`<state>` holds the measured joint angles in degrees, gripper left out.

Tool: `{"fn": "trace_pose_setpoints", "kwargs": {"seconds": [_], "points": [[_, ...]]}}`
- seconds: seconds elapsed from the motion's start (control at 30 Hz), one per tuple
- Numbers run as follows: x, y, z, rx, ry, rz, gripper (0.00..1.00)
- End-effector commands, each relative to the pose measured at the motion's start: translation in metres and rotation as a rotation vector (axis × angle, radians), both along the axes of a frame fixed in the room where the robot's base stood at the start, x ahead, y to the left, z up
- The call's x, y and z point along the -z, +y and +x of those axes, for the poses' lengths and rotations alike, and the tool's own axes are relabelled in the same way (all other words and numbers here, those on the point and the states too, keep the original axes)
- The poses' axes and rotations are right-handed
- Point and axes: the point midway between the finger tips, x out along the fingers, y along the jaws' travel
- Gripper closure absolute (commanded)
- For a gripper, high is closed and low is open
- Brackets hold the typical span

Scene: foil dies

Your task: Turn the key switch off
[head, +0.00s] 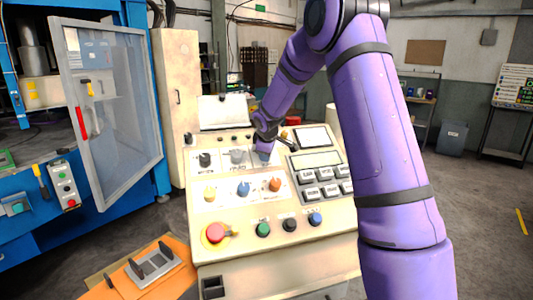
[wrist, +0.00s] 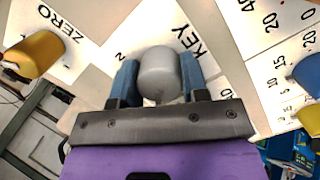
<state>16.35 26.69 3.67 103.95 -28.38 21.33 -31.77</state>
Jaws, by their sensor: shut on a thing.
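The key switch (wrist: 158,72) is a rounded grey knob on the pale panel, next to the printed word KEY in the wrist view. My gripper (wrist: 158,88) has its two blue fingers on either side of the knob and is shut on it. In the head view my gripper (head: 263,154) is down at the upper row of controls on the console (head: 325,262). There the arm and fingers partly hide the spot. The knob's pointer mark is not visible, so I cannot tell its set position.
A yellow knob (wrist: 35,53) by the word ZERO and a blue knob (wrist: 308,72) flank the switch. In the head view a red emergency button (head: 215,232) sits low on the console. A clear guard door (head: 125,110) stands open at left.

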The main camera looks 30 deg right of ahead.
Motion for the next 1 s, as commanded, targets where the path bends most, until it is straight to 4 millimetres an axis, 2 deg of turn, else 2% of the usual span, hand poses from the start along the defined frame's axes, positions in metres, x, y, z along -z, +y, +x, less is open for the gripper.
{"fn": "trace_pose_setpoints", "kwargs": {"seconds": [0.53, 0.57, 0.63, 0.67, 1.0], "points": [[-0.0002, 0.0002, 0.0000, -0.019, 0.003, -0.013, 0.83], [-0.0002, 0.0002, 0.0000, -0.019, 0.003, -0.013, 0.52], [-0.0001, 0.0002, 0.0001, -0.019, 0.003, -0.013, 0.36], [-0.0001, 0.0002, 0.0001, -0.018, 0.003, -0.013, 0.33], [-0.0043, 0.0010, -0.0017, -0.018, 0.001, -0.012, 0.33]]}}
